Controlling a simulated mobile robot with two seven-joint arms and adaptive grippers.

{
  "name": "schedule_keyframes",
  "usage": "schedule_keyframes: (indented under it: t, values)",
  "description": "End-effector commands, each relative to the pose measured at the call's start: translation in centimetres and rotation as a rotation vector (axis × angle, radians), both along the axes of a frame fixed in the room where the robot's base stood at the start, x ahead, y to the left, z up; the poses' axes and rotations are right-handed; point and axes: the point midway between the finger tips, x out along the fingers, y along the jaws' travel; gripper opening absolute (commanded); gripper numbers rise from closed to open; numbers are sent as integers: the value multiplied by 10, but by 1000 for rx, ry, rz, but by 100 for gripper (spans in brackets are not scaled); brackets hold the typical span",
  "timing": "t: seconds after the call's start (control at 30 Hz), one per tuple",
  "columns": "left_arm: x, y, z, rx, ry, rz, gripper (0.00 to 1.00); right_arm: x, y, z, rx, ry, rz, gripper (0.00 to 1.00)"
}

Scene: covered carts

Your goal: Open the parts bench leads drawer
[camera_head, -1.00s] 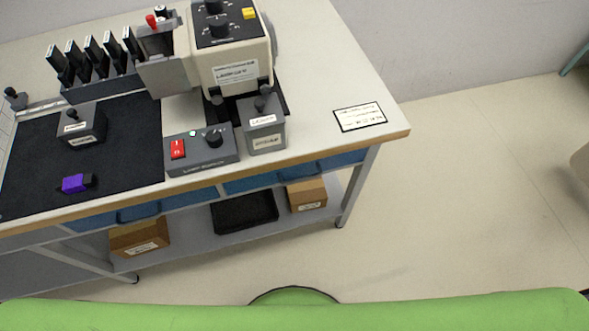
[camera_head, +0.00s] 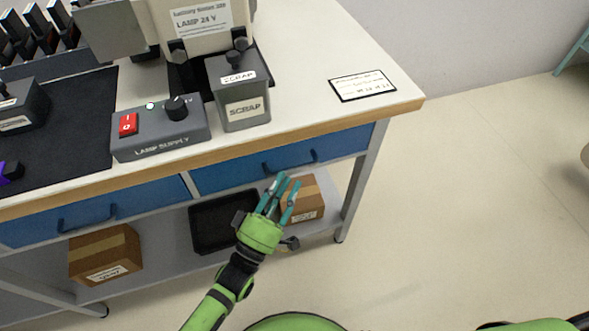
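The bench has two blue drawers under its top, a right one (camera_head: 235,176) and a left one (camera_head: 140,206). Both look shut. I see no readable label telling which is the leads drawer. My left gripper (camera_head: 286,182) is open and empty, with its teal fingers spread and pointing up toward the right drawer's handle. The fingertips show just below that handle; contact is not evident. My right gripper is not in view.
The bench top (camera_head: 310,100) carries a lamp supply box (camera_head: 160,130), a scrap bin (camera_head: 240,100) and a label card (camera_head: 362,86). The lower shelf holds cardboard boxes (camera_head: 105,255) and a black tray (camera_head: 210,222). The floor right of the bench is clear.

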Motion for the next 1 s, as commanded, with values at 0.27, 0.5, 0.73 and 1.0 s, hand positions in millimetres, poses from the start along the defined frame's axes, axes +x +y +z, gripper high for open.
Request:
schedule_keyframes:
  t: [0.27,0.5,0.73,1.0]
  values:
    - [30,-20,16,1,0,2,30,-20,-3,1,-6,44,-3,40]
    - [36,-24,17,4,2,2,30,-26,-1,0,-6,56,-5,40]
    - [36,-24,17,4,2,3,0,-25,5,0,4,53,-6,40]
    - [35,-24,17,6,2,4,0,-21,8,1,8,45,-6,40]
